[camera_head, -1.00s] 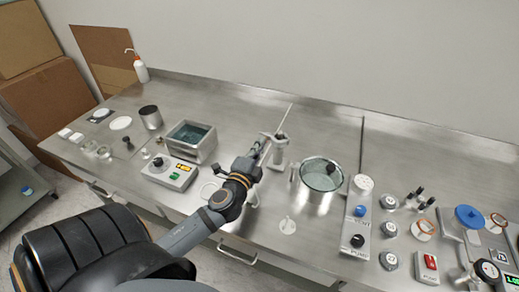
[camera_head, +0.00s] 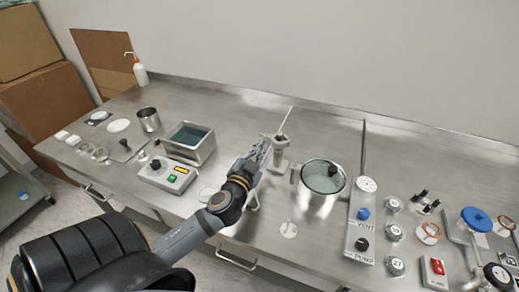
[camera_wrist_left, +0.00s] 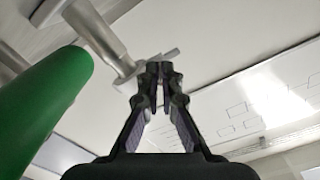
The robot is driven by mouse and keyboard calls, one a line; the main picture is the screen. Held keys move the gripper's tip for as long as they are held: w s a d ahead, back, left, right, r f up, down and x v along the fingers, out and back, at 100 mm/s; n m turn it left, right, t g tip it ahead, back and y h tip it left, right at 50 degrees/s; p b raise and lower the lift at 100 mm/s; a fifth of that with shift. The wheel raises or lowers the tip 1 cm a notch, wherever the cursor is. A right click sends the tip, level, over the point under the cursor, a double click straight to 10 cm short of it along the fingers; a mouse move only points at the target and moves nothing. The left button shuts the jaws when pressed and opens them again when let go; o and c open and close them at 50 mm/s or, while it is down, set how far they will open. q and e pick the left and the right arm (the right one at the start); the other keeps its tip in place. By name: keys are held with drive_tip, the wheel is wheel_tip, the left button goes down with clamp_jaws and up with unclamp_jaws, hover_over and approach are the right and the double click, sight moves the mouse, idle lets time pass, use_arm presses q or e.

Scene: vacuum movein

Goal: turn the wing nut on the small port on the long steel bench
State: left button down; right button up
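In the head view a small upright steel port (camera_head: 281,157) stands on the long steel bench (camera_head: 330,125), with a thin rod slanting up from its top. My left gripper (camera_head: 265,146) is at the left side of the port top. In the left wrist view the wing nut (camera_wrist_left: 170,55) shows as a flat metal bar beside a steel cylinder (camera_wrist_left: 95,30). The fingertips (camera_wrist_left: 160,70) of my left gripper overlap it, nearly together with a narrow gap. Whether they press on the wing is unclear. My right gripper is out of view.
A glass-lidded pot (camera_head: 322,178) stands right of the port. A vent and pump panel (camera_head: 362,225) is farther right. A water bath (camera_head: 188,143) and control box (camera_head: 167,174) are to the left. A green rounded object (camera_wrist_left: 45,105) is close at the wrist view's left.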

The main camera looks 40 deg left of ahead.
use_arm(q)
drive_tip(key=shift+n, duration=0.9)
drive_tip(key=c, duration=1.7)
unclamp_jaws()
drive_tip(key=shift+c, duration=0.2)
wheel_tip(320, 180, up, 10)
drive_tip(key=shift+w, duration=0.1)
